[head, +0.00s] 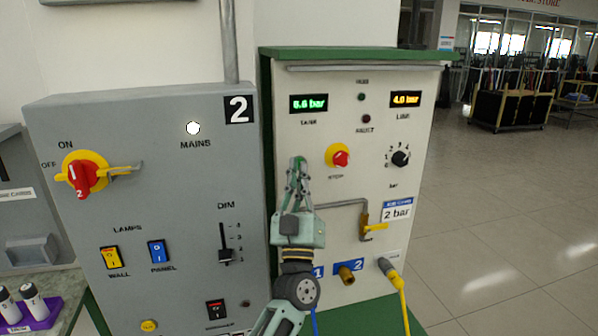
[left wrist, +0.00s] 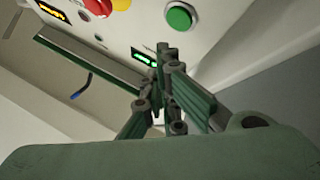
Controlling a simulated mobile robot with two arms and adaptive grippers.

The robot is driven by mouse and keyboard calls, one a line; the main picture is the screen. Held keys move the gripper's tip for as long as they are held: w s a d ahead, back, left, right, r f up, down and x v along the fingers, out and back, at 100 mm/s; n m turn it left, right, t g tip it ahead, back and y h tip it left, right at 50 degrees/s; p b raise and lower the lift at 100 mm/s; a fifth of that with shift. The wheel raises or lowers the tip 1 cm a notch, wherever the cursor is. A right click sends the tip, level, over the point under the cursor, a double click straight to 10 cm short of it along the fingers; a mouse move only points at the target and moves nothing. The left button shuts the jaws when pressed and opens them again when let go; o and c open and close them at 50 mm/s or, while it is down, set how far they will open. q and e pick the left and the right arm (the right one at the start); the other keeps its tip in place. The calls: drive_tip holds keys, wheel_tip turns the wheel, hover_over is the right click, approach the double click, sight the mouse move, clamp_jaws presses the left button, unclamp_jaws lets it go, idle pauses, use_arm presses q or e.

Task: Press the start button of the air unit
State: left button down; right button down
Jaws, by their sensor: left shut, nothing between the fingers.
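The air unit (head: 330,135) is a white-fronted box with a green top, right of the grey mains cabinet. A round green button (left wrist: 180,17) on its panel shows in the left wrist view. In the wrist view the fingertips (left wrist: 168,58) appear just beside the green button; I cannot tell how deep the gap is. My right gripper is not in view.
The tank display (head: 309,103) reads 6.6 or 5.6 bar, the line display (head: 406,99) 4.0 bar. The grey cabinet (head: 190,180) stands close on the left.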

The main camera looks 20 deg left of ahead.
use_arm(q)
drive_tip(key=shift+w+a+b, duration=0.35)
drive_tip(key=shift+w+a, duration=0.25)
drive_tip(key=shift+w, duration=0.35)
drive_tip(key=shift+w+a, duration=0.1)
idle(0.8)
drive_tip(key=shift+w+a, duration=0.15)
drive_tip(key=shift+w, duration=0.1)
drive_tip(key=shift+w+a+b, duration=0.2)
drive_tip(key=shift+w+b, duration=0.05)
drive_tip(key=shift+b, duration=0.1)
idle(0.6)
drive_tip(key=shift+r, duration=0.1)
drive_tip(key=shift+s+d+p, duration=0.45)
drive_tip(key=shift+s+p, duration=0.05)
drive_tip(key=shift+s, duration=0.15)
